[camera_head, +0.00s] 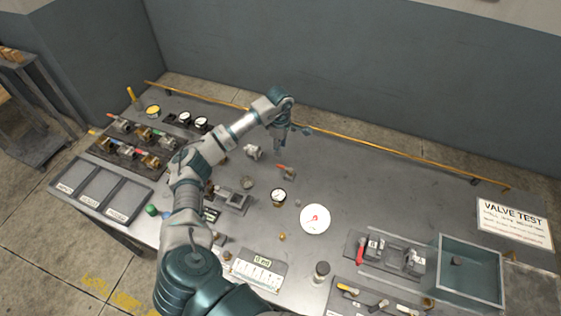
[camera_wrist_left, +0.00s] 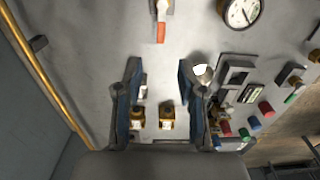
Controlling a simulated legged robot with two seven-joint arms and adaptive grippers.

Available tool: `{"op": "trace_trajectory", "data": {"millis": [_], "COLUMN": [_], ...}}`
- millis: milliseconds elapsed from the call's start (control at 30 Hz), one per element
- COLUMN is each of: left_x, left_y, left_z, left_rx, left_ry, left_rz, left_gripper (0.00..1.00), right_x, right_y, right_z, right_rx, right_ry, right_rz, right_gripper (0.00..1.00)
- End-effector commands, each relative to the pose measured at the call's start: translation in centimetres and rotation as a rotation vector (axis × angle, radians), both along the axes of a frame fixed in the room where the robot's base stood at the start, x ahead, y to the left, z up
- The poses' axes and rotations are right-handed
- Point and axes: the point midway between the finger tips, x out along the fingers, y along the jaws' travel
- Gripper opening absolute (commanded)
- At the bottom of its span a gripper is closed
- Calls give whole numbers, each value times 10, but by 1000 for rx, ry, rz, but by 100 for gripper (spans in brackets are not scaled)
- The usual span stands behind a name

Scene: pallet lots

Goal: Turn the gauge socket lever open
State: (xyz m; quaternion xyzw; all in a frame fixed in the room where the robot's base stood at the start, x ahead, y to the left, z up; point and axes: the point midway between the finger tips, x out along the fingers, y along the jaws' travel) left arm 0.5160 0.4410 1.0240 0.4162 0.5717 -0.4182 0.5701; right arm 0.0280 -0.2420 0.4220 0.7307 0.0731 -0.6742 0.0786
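My left gripper (camera_head: 281,140) hangs over the far middle of the grey bench, above the loose valves. In the left wrist view its two fingers (camera_wrist_left: 162,75) stand apart with no object gripped; two brass fittings (camera_wrist_left: 167,118) show beyond the gap. A small valve with an orange-red lever (camera_head: 287,169) lies nearby, also partly seen in the left wrist view (camera_wrist_left: 161,30). I cannot tell which lever belongs to the gauge socket. My right gripper is out of view.
A rack of coloured-handle valves (camera_head: 138,140) and empty trays (camera_head: 88,190) are at left. A white dial (camera_head: 315,219) lies mid-bench. A clear-walled bin (camera_head: 470,270), a block fixture (camera_head: 395,258) and a VALVE TEST sign (camera_head: 514,222) are at right.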

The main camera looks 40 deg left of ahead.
Motion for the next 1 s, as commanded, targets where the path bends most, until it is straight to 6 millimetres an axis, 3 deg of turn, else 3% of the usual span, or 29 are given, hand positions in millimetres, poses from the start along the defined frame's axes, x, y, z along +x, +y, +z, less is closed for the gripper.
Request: {"op": "trace_trajectory", "data": {"millis": [200, 400, 600, 867, 1000], "left_x": [-1, -1, 0, 0, 0], "left_y": [-2, -1, 0, 0, -1], "left_z": [-51, -84, -98, -99, -98], "left_rx": [-3, -3, -4, -2, -2], "left_ry": [2, -1, -2, -3, -3], "left_rz": [0, -1, -1, -1, -1], "left_gripper": [39, 39, 39, 39, 4], "right_x": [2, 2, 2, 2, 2], "right_y": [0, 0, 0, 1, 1], "right_z": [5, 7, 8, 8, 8], "right_rx": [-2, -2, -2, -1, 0], "right_ry": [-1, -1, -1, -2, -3], "right_rz": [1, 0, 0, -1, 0], "right_gripper": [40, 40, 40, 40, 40]}}
